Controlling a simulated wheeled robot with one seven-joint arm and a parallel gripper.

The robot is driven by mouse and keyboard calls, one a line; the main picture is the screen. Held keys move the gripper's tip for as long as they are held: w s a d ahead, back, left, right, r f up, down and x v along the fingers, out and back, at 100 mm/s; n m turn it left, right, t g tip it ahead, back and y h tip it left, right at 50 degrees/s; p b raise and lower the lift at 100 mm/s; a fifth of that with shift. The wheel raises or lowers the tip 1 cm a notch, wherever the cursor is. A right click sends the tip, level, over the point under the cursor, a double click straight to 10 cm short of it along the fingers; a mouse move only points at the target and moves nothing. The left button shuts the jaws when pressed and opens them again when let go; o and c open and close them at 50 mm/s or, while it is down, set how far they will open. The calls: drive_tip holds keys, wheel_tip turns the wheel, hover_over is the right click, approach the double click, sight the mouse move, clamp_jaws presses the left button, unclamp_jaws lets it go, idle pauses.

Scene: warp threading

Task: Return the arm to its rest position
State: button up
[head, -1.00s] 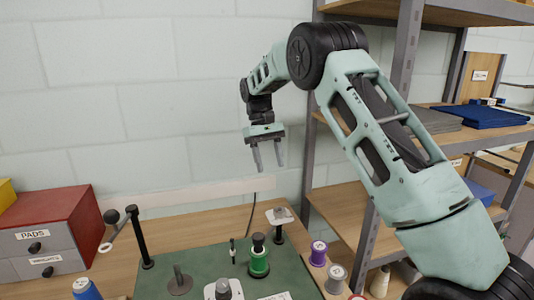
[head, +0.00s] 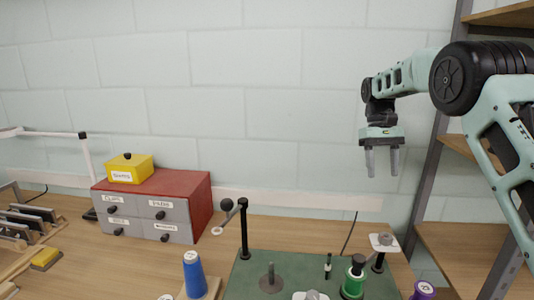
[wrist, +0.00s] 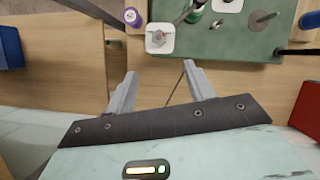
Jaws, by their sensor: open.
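My gripper (head: 383,163) hangs in the air above the back right of the workbench, in front of the white block wall. Its two fingers point down, stand apart and hold nothing. In the wrist view my gripper (wrist: 156,92) is also open and empty, with the wooden bench and a gap in it below. My arm reaches in from the right side of the head view, bent at a raised black joint. No thing touches the fingers.
A green mat (head: 250,277) holds posts, a green spool (head: 354,282) and a small white plate (head: 383,242). A blue cone (head: 194,275) stands left of it. A red drawer cabinet (head: 185,186) with a yellow box (head: 130,168) is further left. A shelf rack (head: 440,150) rises at right.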

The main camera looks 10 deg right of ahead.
drive_tip(key=s+a+f+n+t+b, duration=0.1)
drive_tip(key=s+a+n, duration=0.1)
drive_tip(key=s+a, duration=0.75)
drive_tip(key=s+a+f+n+t+b, duration=0.1)
drive_tip(key=s+a+n, duration=0.35)
drive_tip(key=a, duration=0.85)
drive_tip(key=s+a+f+n+t, duration=0.1)
drive_tip(key=s+a+f, duration=0.1)
drive_tip(key=s, duration=0.9)
drive_tip(key=s+a+f+t+b, duration=0.1)
drive_tip(key=s+f, duration=0.4)
drive_tip(key=s, duration=0.7)
drive_tip(key=shift+s+a+n, duration=0.3)
drive_tip(key=shift+a+n, duration=0.05)
drive_tip(key=shift+a, duration=0.15)
